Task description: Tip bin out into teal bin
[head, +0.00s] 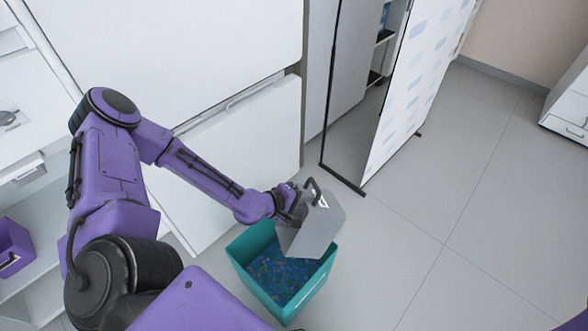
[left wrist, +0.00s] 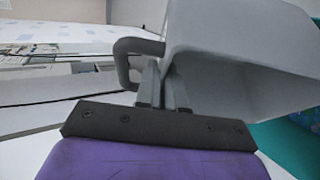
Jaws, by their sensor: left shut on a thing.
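A grey bin (head: 313,227) is tilted over the teal bin (head: 245,280), which stands on the floor. Many small blue and mixed-colour pieces (head: 278,277) lie in the teal bin. My left gripper (head: 294,202) is shut on the grey bin at its handle side. In the left wrist view my left gripper (left wrist: 162,90) is closed at the handle, and the grey bin (left wrist: 240,50) fills the upper right. A corner of the teal bin (left wrist: 285,145) shows at the lower right there. The inside of the grey bin is hidden. My right gripper is not in view.
A purple bin (head: 12,246) sits on a shelf at the far left. White cabinet panels (head: 180,50) stand behind the arm. A white patterned panel (head: 405,90) stands on feet behind the bins. The grey floor (head: 450,220) to the right is clear.

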